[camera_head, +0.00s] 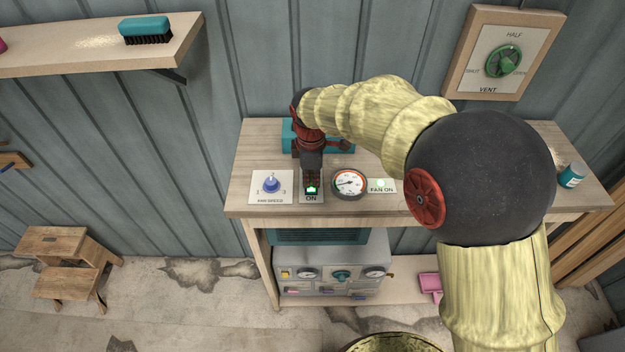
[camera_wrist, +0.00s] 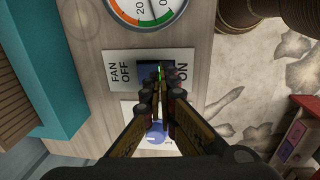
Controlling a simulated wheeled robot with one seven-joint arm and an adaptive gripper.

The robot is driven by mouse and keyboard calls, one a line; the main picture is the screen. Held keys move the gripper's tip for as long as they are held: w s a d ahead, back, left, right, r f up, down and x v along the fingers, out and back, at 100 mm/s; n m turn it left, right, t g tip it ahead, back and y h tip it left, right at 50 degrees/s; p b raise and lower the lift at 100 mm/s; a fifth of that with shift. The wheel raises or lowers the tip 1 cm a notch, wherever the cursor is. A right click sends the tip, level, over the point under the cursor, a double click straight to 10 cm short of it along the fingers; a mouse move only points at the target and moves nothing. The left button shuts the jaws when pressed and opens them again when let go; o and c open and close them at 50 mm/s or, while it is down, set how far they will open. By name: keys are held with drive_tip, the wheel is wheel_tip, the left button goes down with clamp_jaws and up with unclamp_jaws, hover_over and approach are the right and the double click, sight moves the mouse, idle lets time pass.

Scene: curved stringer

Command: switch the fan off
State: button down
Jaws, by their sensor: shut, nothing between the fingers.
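The fan switch is a dark rocker on a pale plate marked FAN OFF at one end and ON at the other. In the wrist view, the plate (camera_wrist: 118,72) shows both labels, and the rocker (camera_wrist: 150,72) has a green glow. In the head view, the switch plate (camera_head: 311,198) is mostly behind my gripper (camera_head: 311,182). My gripper is shut and empty, its fingertips (camera_wrist: 158,92) pointing down at the rocker. I cannot tell whether they touch it. The FAN ON lamp (camera_head: 381,186) on the bench looks lit, pale green.
The fan speed knob (camera_head: 271,183) is left of the switch and a round gauge (camera_head: 349,183) is right. A teal box (camera_head: 340,137) stands behind my gripper. A vent dial (camera_head: 503,61) hangs on the wall. A small teal can (camera_head: 571,176) stands at the bench's right.

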sight(312, 192)
wheel_tip(312, 192, up, 13)
drive_tip(key=s+b, duration=0.1)
drive_tip(key=shift+s+f, duration=0.15)
drive_tip(key=shift+s, duration=0.05)
drive_tip(key=shift+d, duration=0.1)
